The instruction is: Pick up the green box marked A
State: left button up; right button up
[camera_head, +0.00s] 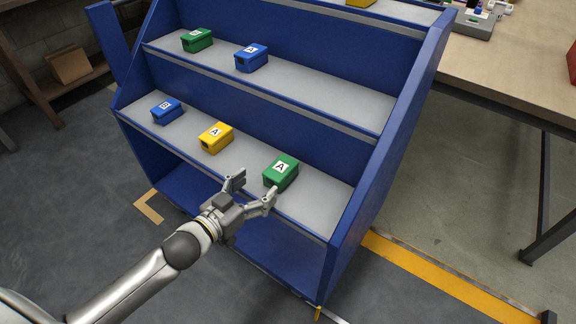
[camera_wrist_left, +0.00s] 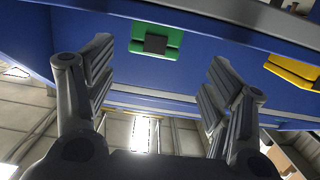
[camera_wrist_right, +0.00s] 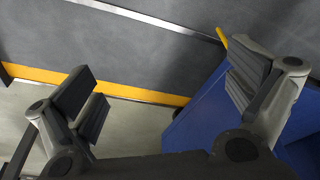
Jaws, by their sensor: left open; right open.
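The green box marked A (camera_head: 281,171) sits on the lower grey shelf, right of the yellow box, in the head view. My left gripper (camera_head: 256,188) is open and empty just in front of it, to its lower left. In the left wrist view a green box (camera_wrist_left: 156,40) shows beyond and between the open fingers (camera_wrist_left: 158,85), apart from them; its letter is not visible there. My right gripper (camera_wrist_right: 160,90) is open and empty in the right wrist view, away from the boxes; it does not show in the head view.
The blue rack (camera_head: 388,160) has raised side walls. A yellow box marked A (camera_head: 216,137) and a blue box (camera_head: 167,110) share the lower shelf. Another green box (camera_head: 197,40) and blue box (camera_head: 251,58) stand on the shelf above. A wooden table (camera_head: 520,65) stands at right.

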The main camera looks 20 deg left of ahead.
aim_at(281, 167)
pick_arm(q)
jog(key=shift+w+d, duration=0.2)
jog(key=shift+w, duration=0.3)
jog(key=x, duration=0.3)
jog(key=shift+b, duration=0.3)
jog(key=shift+w, duration=0.15)
jog(key=shift+w+d, duration=0.3)
jog(key=shift+w, duration=0.05)
jog(key=x, duration=0.3)
jog(key=shift+d+b, duration=0.3)
jog(key=shift+b, duration=0.1)
jog(key=shift+w+d+f, duration=0.15)
jog(key=shift+w+d, duration=0.05)
jog(key=shift+w, duration=0.45)
pick_arm(e)
notch_tip(281, 167, up, 6)
jog(key=shift+w+f, duration=0.1)
jog(key=shift+f, duration=0.1)
